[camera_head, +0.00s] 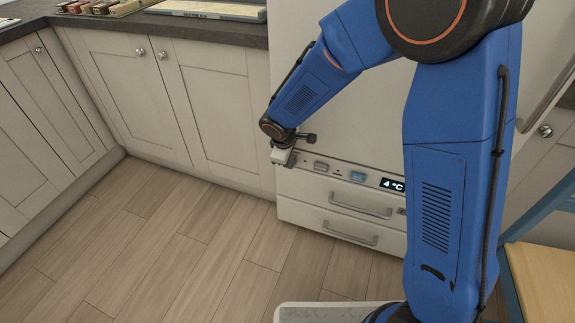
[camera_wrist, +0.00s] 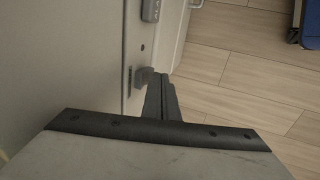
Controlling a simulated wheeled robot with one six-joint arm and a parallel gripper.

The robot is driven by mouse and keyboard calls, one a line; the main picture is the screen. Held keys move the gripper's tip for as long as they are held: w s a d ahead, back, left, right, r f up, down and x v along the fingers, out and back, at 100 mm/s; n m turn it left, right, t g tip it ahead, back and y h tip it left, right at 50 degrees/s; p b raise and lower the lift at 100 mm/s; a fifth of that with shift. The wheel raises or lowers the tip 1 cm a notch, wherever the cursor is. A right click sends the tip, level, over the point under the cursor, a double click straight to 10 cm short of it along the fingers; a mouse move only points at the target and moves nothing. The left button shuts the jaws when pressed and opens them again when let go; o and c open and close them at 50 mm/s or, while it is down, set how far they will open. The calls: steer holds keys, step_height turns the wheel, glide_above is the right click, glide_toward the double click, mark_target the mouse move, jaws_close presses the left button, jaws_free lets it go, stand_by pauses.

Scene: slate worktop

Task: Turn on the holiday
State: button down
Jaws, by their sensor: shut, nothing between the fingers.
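A control panel runs across the front of the white fridge-freezer (camera_head: 345,95), above its drawers. It bears a grey button (camera_head: 321,166), a blue button (camera_head: 357,175) and a lit display (camera_head: 392,184) reading "4 °C". My gripper (camera_head: 281,157) is shut and empty at the left end of this panel. In the wrist view, its dark fingers (camera_wrist: 160,78) are together beside a small grey control (camera_wrist: 143,76) that stands out from the panel. I cannot tell whether they touch. A small label beside that control is unreadable. Another grey control (camera_wrist: 150,10) shows farther up.
Two drawers with bar handles (camera_head: 360,206) lie below the panel. Cream cupboards (camera_head: 130,90) and a dark worktop (camera_head: 100,28) are at left. A wooden chair (camera_head: 540,275) stands at right. The wooden floor (camera_head: 180,255) is clear at front left.

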stand_by(0.3)
steer(key=shift+w+d+f, duration=0.1)
steer(key=shift+w+f, duration=0.05)
steer(key=shift+w, duration=0.1)
steer(key=shift+r, duration=0.2)
steer(key=shift+r, duration=0.6)
steer(key=shift+s, duration=0.1)
